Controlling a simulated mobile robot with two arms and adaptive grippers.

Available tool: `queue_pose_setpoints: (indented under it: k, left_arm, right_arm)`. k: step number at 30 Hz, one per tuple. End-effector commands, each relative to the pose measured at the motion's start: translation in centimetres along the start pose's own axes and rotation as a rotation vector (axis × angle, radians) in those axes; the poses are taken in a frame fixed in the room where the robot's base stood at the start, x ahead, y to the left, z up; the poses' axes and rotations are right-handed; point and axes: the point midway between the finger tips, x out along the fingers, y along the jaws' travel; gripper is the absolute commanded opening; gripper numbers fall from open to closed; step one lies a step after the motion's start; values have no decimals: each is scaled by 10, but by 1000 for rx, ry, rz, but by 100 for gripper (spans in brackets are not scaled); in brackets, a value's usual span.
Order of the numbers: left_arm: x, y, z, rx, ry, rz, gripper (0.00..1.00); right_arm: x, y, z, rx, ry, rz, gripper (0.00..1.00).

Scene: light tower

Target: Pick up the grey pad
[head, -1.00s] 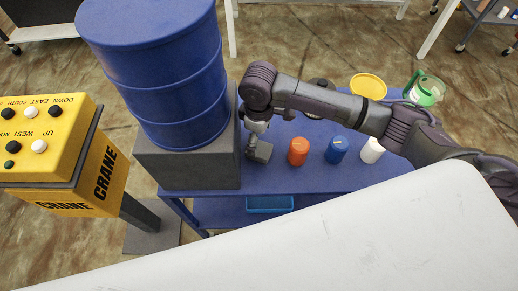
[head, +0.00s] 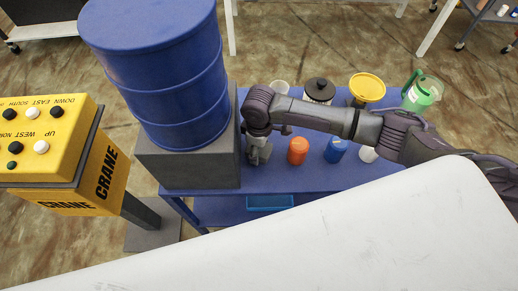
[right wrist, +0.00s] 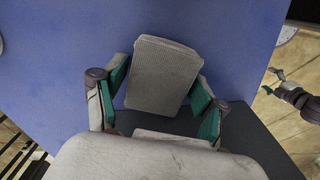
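The grey pad (right wrist: 163,76) is a light grey, finely textured block with rounded corners, lying on the blue table. In the head view the pad (head: 260,156) shows only partly beneath my right gripper (head: 257,143), beside the dark grey block under the barrel. In the right wrist view my right gripper (right wrist: 161,88) is open, with a green-padded finger on each side of the pad's near part. The fingers look close to its sides; contact is not clear. My left gripper (right wrist: 272,82) shows small at the right edge of the right wrist view, its fingers apart and empty.
A blue barrel (head: 155,70) stands on a dark grey block (head: 190,168) left of the pad. Orange (head: 298,150) and blue (head: 336,149) jars stand to the right. Behind are a white cup (head: 280,87), a black-lidded jar (head: 319,90) and a yellow-lidded container (head: 367,88).

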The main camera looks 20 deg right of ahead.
Motion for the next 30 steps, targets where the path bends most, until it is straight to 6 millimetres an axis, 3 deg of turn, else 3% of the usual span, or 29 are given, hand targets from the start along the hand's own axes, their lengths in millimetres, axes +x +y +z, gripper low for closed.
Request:
queue_pose_setpoints:
  k: [1,6,8,20,30]
  left_arm:
    - [0,0,1,0,-2,0,86]
    - [0,0,1,0,-2,0,86]
    - [0,0,1,0,-2,0,86]
    - [1,0,1,0,-1,0,86]
    - [4,0,0,-1,0,0,86]
  right_arm:
    - [0,0,0,0,0,0,57]
    - [0,0,0,0,0,0,28]
    - [0,0,0,0,0,0,22]
    - [-13,0,-1,-1,3,1,22]
    - [-74,1,-1,-1,5,3,22]
